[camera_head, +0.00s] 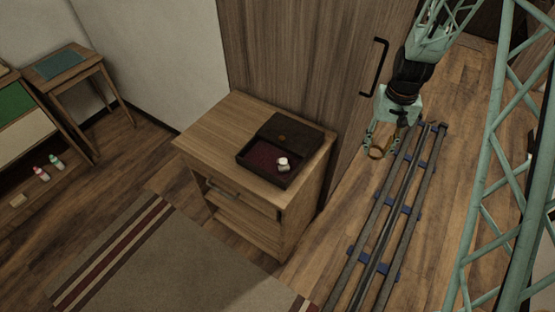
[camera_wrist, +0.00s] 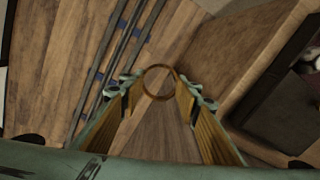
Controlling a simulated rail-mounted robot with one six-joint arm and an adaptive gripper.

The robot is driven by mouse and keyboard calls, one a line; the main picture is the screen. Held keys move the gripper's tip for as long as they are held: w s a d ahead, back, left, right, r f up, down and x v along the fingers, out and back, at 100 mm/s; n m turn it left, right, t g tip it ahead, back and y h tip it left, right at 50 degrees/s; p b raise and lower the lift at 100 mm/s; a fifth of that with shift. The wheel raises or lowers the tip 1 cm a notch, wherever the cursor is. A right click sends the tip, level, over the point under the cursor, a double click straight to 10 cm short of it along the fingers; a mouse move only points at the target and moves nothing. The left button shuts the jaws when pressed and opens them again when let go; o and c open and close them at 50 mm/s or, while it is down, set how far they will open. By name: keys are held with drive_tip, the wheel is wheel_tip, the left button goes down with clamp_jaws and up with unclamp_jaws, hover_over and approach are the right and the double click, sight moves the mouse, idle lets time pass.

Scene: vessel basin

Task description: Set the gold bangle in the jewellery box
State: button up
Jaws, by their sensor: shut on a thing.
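The gold bangle (camera_head: 376,153) is a thin ring held at the tips of my gripper (camera_head: 382,140), to the right of the wooden cabinet and above the floor. In the wrist view the bangle (camera_wrist: 145,82) shows as a ring between the fingertips of my gripper (camera_wrist: 158,95), which is shut on it. The jewellery box (camera_head: 245,158) stands open on the cabinet top, dark outside with a dark red lining. A small white object (camera_head: 283,163) sits inside it at the right. Part of the box (camera_wrist: 282,100) shows at the right edge of the wrist view.
The wooden cabinet (camera_head: 207,132) bears the box and has bare top at its left. A tall wooden door with a black handle (camera_head: 376,66) rises behind. Rails (camera_head: 385,215) run along the floor at right. A striped rug (camera_head: 160,260) lies in front.

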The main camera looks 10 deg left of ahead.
drive_tip(key=shift+a, duration=0.15)
drive_tip(key=s+a+n+b, duration=0.1)
drive_tip(key=s+a+n, duration=0.3)
drive_tip(key=a, duration=0.5)
drive_tip(key=s+a+n, duration=0.4)
drive_tip(key=a+n, duration=0.3)
drive_tip(key=a, duration=0.3)
drive_tip(key=s+a+n+b, duration=0.1)
drive_tip(key=s+a+n, duration=0.3)
drive_tip(key=a, duration=0.5)
drive_tip(key=shift+s+a+f+n+b, duration=0.15)
drive_tip(key=shift+a+f+n+b, duration=0.2)
drive_tip(key=shift+n, duration=0.45)
drive_tip(key=s+a+n, duration=0.3)
drive_tip(key=a, duration=0.1)
drive_tip(key=s+a+n, duration=0.3)
drive_tip(key=s, duration=0.1)
drive_tip(key=shift+s+a+b, duration=0.15)
drive_tip(key=shift+a+b, duration=0.25)
drive_tip(key=b, duration=0.1)
hover_over(261, 157)
drive_tip(key=shift+s+f, duration=0.1)
drive_tip(key=shift+f, duration=0.65)
